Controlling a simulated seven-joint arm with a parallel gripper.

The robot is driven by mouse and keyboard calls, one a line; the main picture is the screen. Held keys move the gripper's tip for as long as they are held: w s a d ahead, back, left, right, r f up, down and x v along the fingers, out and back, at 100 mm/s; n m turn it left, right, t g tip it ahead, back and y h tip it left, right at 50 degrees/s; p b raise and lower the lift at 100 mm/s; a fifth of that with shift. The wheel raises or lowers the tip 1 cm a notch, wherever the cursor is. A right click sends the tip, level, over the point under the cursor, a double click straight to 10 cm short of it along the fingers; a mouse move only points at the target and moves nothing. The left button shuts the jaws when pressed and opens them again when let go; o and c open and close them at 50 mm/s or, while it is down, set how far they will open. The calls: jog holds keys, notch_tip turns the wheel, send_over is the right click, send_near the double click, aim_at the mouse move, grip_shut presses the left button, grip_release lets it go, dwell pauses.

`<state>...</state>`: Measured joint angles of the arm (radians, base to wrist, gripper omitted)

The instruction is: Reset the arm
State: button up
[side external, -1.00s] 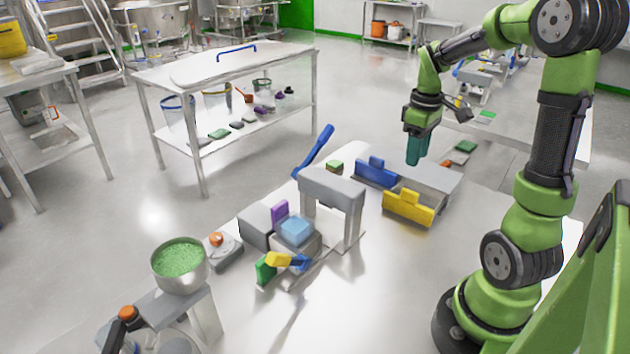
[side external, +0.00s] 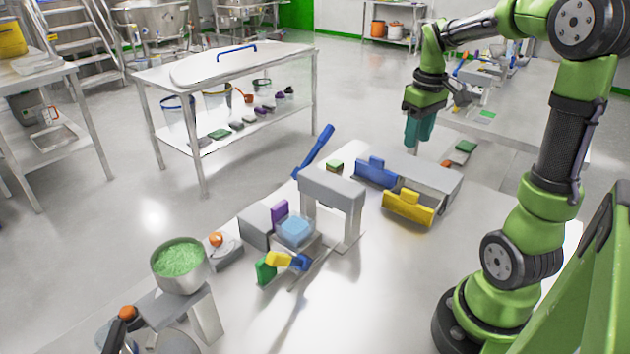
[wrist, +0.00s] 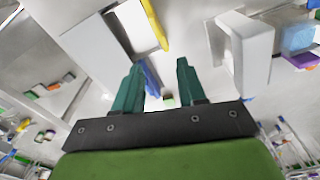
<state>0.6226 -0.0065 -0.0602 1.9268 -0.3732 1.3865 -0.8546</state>
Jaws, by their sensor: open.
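My gripper (side external: 419,132) hangs from my green arm above the far right part of the work table (side external: 390,290), fingers pointing down. In the wrist view its two teal fingers (wrist: 158,78) stand apart with nothing between them. The grey box with a blue handle (side external: 376,172) and a yellow handle (side external: 408,207) sits on the table below and in front of my gripper. In the side view the gripper is clear of everything on the table.
A grey arch (side external: 332,187) stands mid-table. Left of it are a light blue block (side external: 295,230), a purple piece (side external: 280,209) and a yellow-and-blue piece (side external: 280,260). A bowl of green granules (side external: 180,260) stands on a stand at front left. The table's front middle is bare.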

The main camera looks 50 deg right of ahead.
jog(key=s+a+r+m+t+y, duration=0.1)
jog(key=a+t, duration=0.5)
jog(key=a, duration=1.8)
jog(key=shift+s+r+t+y, duration=0.3)
jog(key=shift+s+r+y, duration=0.3)
jog(key=shift+s+r, duration=0.3)
jog(key=shift+a, duration=0.1)
